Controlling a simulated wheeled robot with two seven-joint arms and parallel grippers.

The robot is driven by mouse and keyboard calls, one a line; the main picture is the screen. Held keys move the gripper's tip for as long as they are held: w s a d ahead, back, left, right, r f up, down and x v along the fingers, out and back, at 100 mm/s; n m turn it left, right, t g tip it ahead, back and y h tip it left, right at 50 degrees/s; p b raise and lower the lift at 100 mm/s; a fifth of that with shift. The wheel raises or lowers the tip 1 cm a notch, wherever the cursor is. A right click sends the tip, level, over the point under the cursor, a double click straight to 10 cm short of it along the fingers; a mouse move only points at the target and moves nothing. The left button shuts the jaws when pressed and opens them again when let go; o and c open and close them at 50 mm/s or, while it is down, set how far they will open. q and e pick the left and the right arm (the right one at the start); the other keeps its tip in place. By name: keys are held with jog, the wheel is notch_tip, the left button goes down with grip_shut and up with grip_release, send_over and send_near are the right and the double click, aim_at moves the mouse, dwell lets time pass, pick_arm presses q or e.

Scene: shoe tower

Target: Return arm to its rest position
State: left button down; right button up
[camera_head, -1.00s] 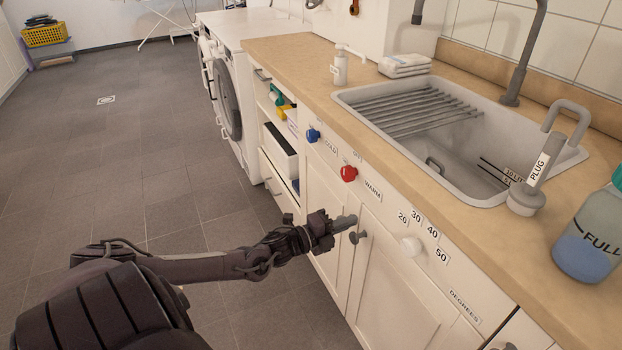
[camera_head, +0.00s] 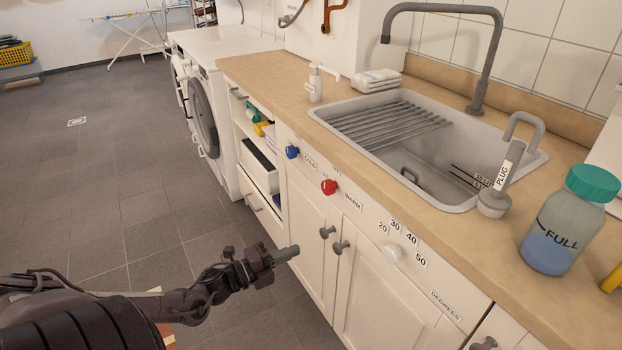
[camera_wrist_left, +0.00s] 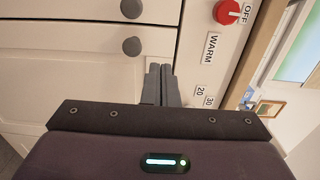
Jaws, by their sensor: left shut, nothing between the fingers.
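My left gripper (camera_head: 288,254) is in front of the white cabinet under the counter, left of the two grey door knobs in the head view. Its fingers are together with nothing between them. In the left wrist view its fingers (camera_wrist_left: 159,84) point at the cabinet front, below the grey knobs (camera_wrist_left: 131,46) and beside the panel with the red knob (camera_wrist_left: 227,12). In the head view the cabinet knobs (camera_head: 341,247) are clear of the gripper. My right gripper does not show.
The wooden counter (camera_head: 270,85) holds a grey sink (camera_head: 452,207), a plug (camera_head: 494,203) and a bottle marked FULL (camera_head: 552,245). Blue (camera_head: 292,152), red (camera_head: 329,187) and white (camera_head: 391,253) knobs stick out of the front panel. Open grey floor (camera_head: 120,190) lies to the left.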

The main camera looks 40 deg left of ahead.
pick_arm(q)
jog(key=shift+f, duration=0.1)
jog(key=s+d+f+n+g+y, duration=0.1)
jog(key=s+f+n+g+y, duration=0.25)
jog(key=f+n, duration=0.45)
jog(key=s+d+f+n+g+y, duration=0.15)
jog(key=f+n+y, duration=0.35)
jog(key=f, duration=0.7)
jog(key=s+d+f+n+g+h, duration=0.1)
jog(key=s+d+f+n+g, duration=0.2)
jog(key=s+d+f+g, duration=0.45)
jog(key=s+d+f+n+g+h, duration=0.25)
jog(key=s+d+f+n, duration=0.2)
jog(key=s+d, duration=0.55)
jog(key=s+a+f+g+y+p, duration=0.1)
jog(key=s+a+p, duration=0.1)
jog(key=s+p, duration=1.1)
jog(key=shift+s+a+m, duration=0.15)
jog(key=shift+s+m, duration=0.1)
jog(key=shift+m, duration=0.2)
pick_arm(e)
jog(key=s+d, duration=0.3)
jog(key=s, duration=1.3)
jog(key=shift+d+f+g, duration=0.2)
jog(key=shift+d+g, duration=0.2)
